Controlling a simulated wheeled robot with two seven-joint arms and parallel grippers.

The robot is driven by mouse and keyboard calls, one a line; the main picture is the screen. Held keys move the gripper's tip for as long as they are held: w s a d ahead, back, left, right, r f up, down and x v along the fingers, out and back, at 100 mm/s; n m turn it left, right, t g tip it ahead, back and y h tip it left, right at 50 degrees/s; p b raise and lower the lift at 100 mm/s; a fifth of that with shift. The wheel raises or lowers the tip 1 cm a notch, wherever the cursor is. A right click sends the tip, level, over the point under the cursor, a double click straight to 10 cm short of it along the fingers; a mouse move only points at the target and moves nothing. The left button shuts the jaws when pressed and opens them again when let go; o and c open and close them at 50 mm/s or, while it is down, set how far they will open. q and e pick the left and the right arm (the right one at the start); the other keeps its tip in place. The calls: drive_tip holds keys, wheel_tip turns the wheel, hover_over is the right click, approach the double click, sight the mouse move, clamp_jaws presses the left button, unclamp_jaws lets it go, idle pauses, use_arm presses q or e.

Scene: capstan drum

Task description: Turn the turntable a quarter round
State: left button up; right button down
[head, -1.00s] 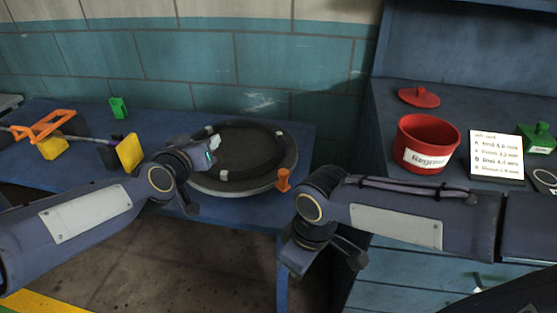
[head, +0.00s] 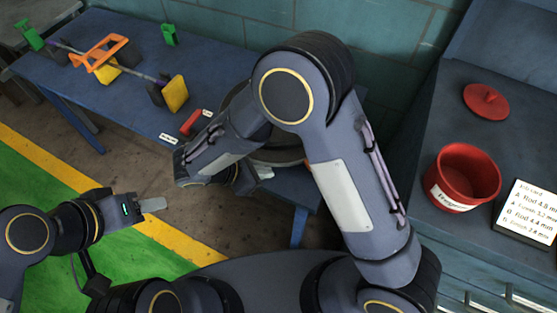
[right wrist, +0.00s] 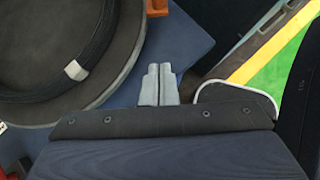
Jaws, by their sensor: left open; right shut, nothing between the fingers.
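The turntable, a round dark disc with a pale rim, shows in part in the head view (head: 276,156); my right arm hides most of it. In the right wrist view its rim (right wrist: 120,82) is at the upper left, with a black ring (right wrist: 85,62) and a pale clip on top. An orange post (right wrist: 178,10) stands by the rim there. My right gripper (right wrist: 160,66) is shut and empty, beside the rim and apart from it in that picture. My left gripper (head: 152,205) is open and empty, away from the table, in front of it.
A blue table (head: 130,95) carries an orange frame (head: 100,50), yellow blocks (head: 175,93), a green piece (head: 169,34) and a red piece (head: 190,123) with labels. A red pot (head: 464,175), its lid (head: 486,99) and a card (head: 530,212) are on the right bench.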

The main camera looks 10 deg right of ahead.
drive_tip(key=p+x, duration=0.1)
drive_tip(key=x, duration=0.8)
drive_tip(key=shift+s, duration=0.1)
drive_tip(key=shift+w+d+r+p, duration=0.2)
drive_tip(key=shift+d+p, duration=0.15)
drive_tip(key=shift+d, duration=0.25)
drive_tip(key=shift+w+d+r+p, duration=0.1)
drive_tip(key=shift+w+d+p, duration=0.2)
drive_tip(key=shift+d, duration=0.25)
drive_tip(key=shift+w+d+f, duration=0.15)
drive_tip(key=shift+d, duration=0.45)
drive_tip(key=shift+d, duration=0.1)
